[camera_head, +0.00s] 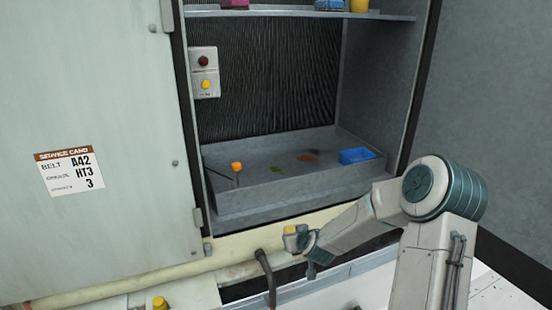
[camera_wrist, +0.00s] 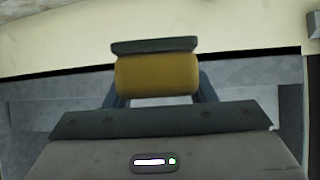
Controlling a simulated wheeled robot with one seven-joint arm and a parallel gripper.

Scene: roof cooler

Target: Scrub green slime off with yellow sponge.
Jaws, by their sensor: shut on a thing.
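The yellow sponge (camera_wrist: 156,76) is in the jaws of my gripper (camera_wrist: 155,84) in the wrist view. A dark grey pad lies along the sponge's far edge. In the head view my gripper (camera_head: 298,238) is in front of the tray's front wall, outside and below the tray (camera_head: 225,203). A small part of the sponge (camera_head: 290,230) shows there. The green slime (camera_head: 277,169) is a small patch on the tray floor, left of a brown-orange patch (camera_head: 307,157). My gripper is apart from both patches.
A blue block (camera_head: 357,155) sits at the tray's right. An orange-topped thing (camera_head: 237,167) stands at its left. A shelf (camera_head: 290,12) above holds several coloured things. A door with a service card (camera_head: 71,171) stands at left. A pipe (camera_head: 130,284) runs below the tray.

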